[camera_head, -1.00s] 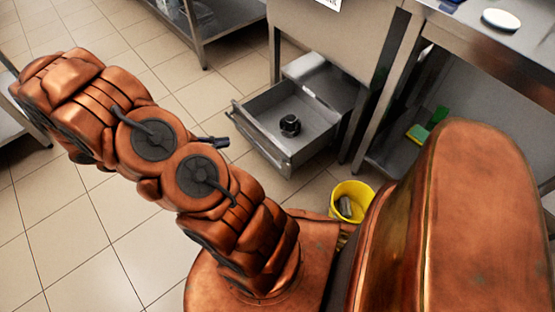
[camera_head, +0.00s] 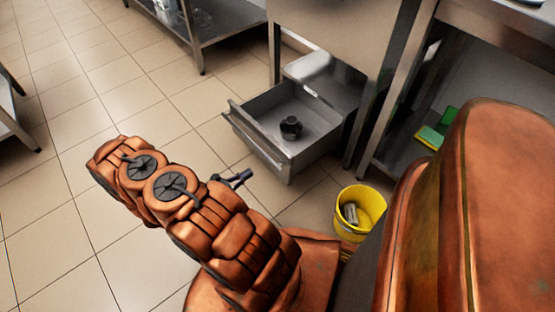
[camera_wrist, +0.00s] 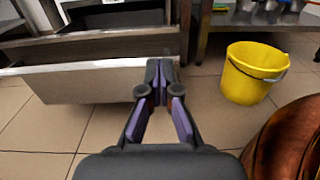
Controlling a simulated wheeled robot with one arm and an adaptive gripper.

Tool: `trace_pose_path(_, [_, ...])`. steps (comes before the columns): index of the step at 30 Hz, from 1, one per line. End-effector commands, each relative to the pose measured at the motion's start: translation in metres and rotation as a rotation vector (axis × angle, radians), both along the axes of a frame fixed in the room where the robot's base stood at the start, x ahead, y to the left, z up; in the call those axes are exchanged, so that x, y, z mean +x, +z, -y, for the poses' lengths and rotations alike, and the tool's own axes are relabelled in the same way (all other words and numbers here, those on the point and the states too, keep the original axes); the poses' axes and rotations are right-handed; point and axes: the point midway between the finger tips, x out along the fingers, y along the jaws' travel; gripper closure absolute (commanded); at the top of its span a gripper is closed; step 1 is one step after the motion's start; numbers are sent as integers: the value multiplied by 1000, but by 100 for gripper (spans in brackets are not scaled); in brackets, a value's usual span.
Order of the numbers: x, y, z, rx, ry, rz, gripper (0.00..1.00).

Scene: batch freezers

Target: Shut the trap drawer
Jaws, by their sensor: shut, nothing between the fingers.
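The trap drawer (camera_head: 262,133) is a grey metal drawer pulled out from under a steel unit. A small black round object (camera_head: 291,128) lies inside it. In the wrist view the drawer's front panel (camera_wrist: 85,84) spans the left side, beyond my fingers. My gripper (camera_head: 247,176) is low, in front of the drawer and near its front corner in the head view. In the wrist view my gripper (camera_wrist: 162,70) has its fingers together with nothing between them. The fingertips overlap the right end of the panel in that view; I cannot tell whether they touch it.
A yellow bucket (camera_head: 348,230) with things in it stands on the floor right of the drawer; it also shows in the wrist view (camera_wrist: 240,82). A steel table (camera_head: 490,35) with a green and yellow item (camera_head: 430,137) below is at right. Tiled floor (camera_head: 70,190) is free at left.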

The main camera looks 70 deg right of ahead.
Motion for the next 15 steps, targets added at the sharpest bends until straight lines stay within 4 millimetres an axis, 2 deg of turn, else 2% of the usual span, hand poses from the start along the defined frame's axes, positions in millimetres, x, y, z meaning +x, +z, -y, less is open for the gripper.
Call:
trace_pose_path(3, [-3, -9, 2, 3, 9, -12, 100])
trace_pose_path(8, [-9, -10, 12, 3, 8, -15, 100])
trace_pose_path(15, [-26, -10, 42, 1, 7, -12, 100])
